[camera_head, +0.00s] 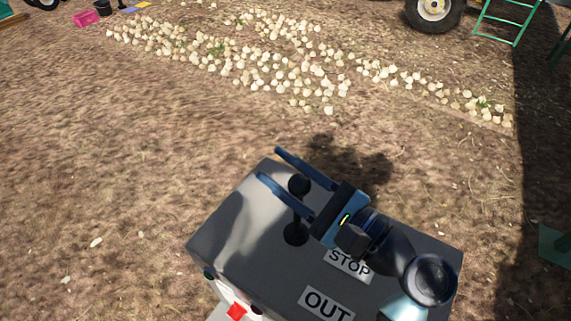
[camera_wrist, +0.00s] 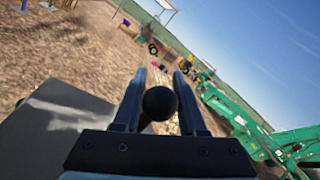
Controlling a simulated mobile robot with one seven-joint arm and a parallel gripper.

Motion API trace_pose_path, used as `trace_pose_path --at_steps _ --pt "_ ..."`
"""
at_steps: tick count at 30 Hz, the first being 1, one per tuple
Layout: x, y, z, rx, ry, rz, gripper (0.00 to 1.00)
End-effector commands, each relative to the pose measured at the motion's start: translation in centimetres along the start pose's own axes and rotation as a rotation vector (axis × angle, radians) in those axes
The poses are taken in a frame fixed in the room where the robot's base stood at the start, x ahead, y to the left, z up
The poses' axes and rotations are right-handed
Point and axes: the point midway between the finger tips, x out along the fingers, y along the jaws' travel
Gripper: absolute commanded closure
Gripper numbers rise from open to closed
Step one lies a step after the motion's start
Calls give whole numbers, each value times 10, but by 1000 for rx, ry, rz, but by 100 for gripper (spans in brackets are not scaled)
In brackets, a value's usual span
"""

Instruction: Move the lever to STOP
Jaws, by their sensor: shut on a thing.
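The lever has a round black knob (camera_head: 299,185) on a thin dark stem that rises from a round base on the top of a grey control box (camera_head: 225,225). A white STOP label (camera_head: 349,263) and a white OUT label (camera_head: 327,304) are on the box top, to the right of and nearer than the lever base. My gripper (camera_head: 270,164) is shut on the lever knob, with its blue fingers on either side and their tips reaching past it. In the wrist view the knob (camera_wrist: 159,103) sits between the fingers, close to the palm. Most of the stem is hidden there.
A red button (camera_head: 237,311) and dark knobs are on the box's front face. Dry ground around the box is clear. Rows of onions (camera_head: 265,60) lie farther off. A green ladder (camera_head: 505,20) and a wheel (camera_head: 434,10) are at the back right; green machinery (camera_wrist: 240,120) shows in the wrist view.

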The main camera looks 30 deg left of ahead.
Motion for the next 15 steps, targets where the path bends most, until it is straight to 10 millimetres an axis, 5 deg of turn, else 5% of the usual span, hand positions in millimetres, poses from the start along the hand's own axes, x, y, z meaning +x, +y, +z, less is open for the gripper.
trace_pose_path --at_steps 1,2,6,15 --pt "0 1 -1 3 1 2 100" --pt "0 1 -1 4 1 2 55" --pt "0 1 -1 4 1 2 30" --pt "-1 0 -1 3 1 0 29"
